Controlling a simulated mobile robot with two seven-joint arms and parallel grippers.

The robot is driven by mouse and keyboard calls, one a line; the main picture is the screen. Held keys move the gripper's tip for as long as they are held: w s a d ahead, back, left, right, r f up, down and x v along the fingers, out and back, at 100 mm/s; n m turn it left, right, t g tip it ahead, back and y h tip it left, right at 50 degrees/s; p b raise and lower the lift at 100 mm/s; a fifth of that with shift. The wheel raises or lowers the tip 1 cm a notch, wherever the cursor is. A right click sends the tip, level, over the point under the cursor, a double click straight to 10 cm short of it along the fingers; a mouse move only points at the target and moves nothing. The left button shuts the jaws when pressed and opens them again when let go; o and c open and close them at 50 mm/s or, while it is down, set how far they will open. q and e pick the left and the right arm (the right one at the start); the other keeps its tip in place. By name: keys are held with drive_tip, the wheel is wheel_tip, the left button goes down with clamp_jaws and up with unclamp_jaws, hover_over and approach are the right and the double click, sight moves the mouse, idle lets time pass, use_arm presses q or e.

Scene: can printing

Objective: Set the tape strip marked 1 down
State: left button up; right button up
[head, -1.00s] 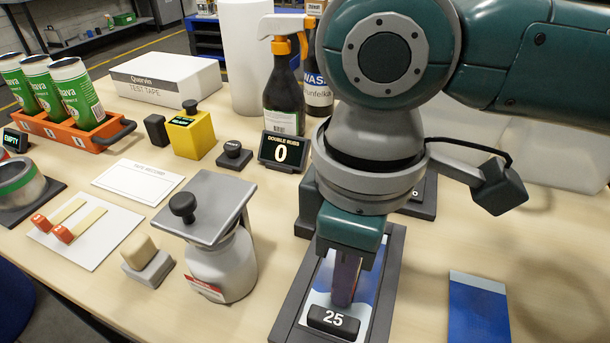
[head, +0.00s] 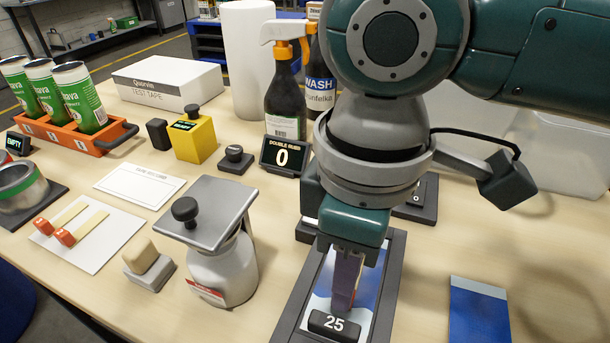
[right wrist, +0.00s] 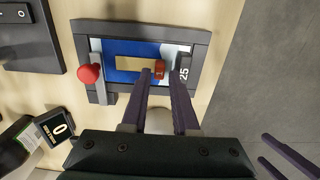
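The tape strip (right wrist: 133,63), tan with a red tab (right wrist: 159,69), lies over the blue and white panel (right wrist: 120,75) inside a dark frame in the right wrist view. Its number is not readable. My right gripper (right wrist: 160,76) has its fingertips either side of the red tab, with a small gap between them. In the head view the right gripper (head: 346,303) is low over the panel, beside the "25" block (head: 334,325); only a sliver of red shows. My left gripper (right wrist: 262,148) shows at the lower right of the right wrist view, fingers apart and empty.
Two more red-tabbed strips lie on a white card (head: 98,252). A grey jar with a flat plate (head: 222,272) stands left of the frame. A red knob (right wrist: 90,73) rises at the frame's far end. A blue panel (head: 479,312) lies to the right.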

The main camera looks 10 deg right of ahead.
wheel_tip(320, 180, up, 10)
drive_tip(key=r+p, duration=0.1)
drive_tip(key=s+a+f+y, duration=0.3)
drive_tip(key=a+f, duration=0.1)
drive_tip(key=a, duration=0.1)
drive_tip(key=s+d+f+m+t, duration=0.1)
drive_tip(key=m, duration=0.1)
drive_tip(key=s+d+f+m+t, duration=0.1)
drive_tip(key=d+m, duration=0.1)
drive_tip(key=s+d+f+m+t, duration=0.1)
drive_tip(key=s+d+f+m, duration=0.1)
drive_tip(key=shift+s, duration=0.1)
drive_tip(key=s+d+m+h, duration=0.1)
drive_tip(key=d, duration=0.2)
drive_tip(key=s+d+f+m+h, duration=0.1)
drive_tip(key=s+d, duration=0.1)
drive_tip(key=d, duration=0.1)
drive_tip(key=s+d+f+m, duration=0.1)
drive_tip(key=s+d, duration=0.1)
drive_tip(key=d, duration=0.1)
drive_tip(key=shift+d+t+h, duration=0.2)
drive_tip(key=shift+t+h, duration=0.1)
drive_tip(key=shift+h, duration=0.1)
